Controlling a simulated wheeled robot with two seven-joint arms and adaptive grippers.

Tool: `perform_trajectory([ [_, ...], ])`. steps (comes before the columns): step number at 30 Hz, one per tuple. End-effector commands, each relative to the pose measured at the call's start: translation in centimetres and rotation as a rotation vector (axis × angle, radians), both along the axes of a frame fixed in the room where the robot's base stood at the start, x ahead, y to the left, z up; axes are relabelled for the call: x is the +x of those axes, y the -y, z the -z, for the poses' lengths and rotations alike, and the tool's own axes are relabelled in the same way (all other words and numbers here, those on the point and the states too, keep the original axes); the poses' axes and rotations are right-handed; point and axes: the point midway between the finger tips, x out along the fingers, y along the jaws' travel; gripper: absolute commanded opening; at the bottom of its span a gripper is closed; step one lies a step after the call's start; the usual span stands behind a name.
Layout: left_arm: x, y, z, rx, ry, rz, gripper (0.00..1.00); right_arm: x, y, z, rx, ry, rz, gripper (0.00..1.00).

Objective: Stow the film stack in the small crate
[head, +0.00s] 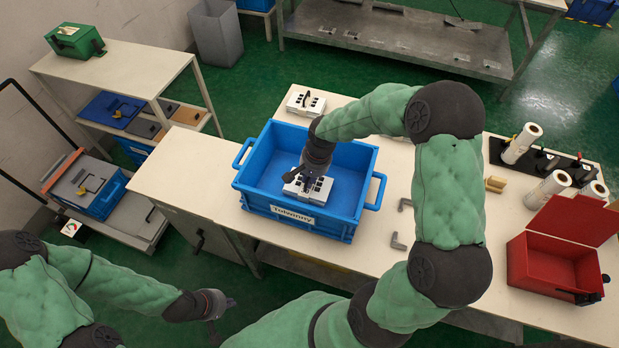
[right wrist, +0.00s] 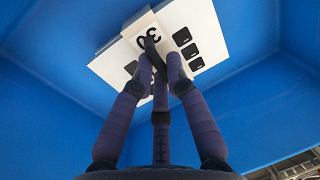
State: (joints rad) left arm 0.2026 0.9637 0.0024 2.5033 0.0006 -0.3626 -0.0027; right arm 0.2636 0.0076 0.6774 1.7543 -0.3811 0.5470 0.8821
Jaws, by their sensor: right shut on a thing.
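The film stack (head: 308,186), white with black squares and a dark handle on top, is inside the blue crate (head: 290,217), within its walls. In the right wrist view the stack (right wrist: 165,45) shows a printed number, with blue crate surfaces around it. My right gripper (head: 304,172) reaches down into the crate and is shut on the stack's handle; its fingers (right wrist: 158,62) meet there in the right wrist view. I cannot tell whether the stack touches the crate floor. My left gripper (head: 213,318) hangs low at the front left, away from the table; its jaws are unclear.
A similar white stack (head: 306,102) lies on the table behind the crate. An open red box (head: 548,264), white rolls (head: 521,143) and grey brackets (head: 398,241) are to the right. Bare tabletop (head: 185,175) lies left of the crate. A shelf unit (head: 120,66) stands further left.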

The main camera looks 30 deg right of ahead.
Motion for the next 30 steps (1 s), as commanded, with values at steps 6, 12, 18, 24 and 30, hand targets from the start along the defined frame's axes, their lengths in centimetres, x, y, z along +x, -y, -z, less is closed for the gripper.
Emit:
perform_trajectory([
  [6, 0.0, 0.0, 0.2, 0.0, 0.0, 0.0, 0.0, 0.0, 0.0, 0.3, 0.0, 0.0, 0.0, 0.0],
  [12, 0.0, 0.0, 0.2, 0.0, 0.0, 0.0, 0.0, 0.0, 0.0, 0.2, 0.0, 0.0, 0.0, 0.32],
  [18, 0.0, 0.0, 0.2, 0.0, 0.0, 0.0, 0.0, 0.0, 0.0, 0.2, 0.0, 0.0, 0.0, 0.43],
  [24, 0.0, 0.0, 0.2, 0.0, 0.0, 0.0, 0.0, 0.0, 0.0, 0.1, -0.001, 0.001, 0.0, 0.43],
  [30, 0.0, 0.0, 0.2, 0.0, 0.0, 0.0, 0.0, -0.1, 0.3, -2.0, -0.001, 0.005, 0.002, 0.43],
])
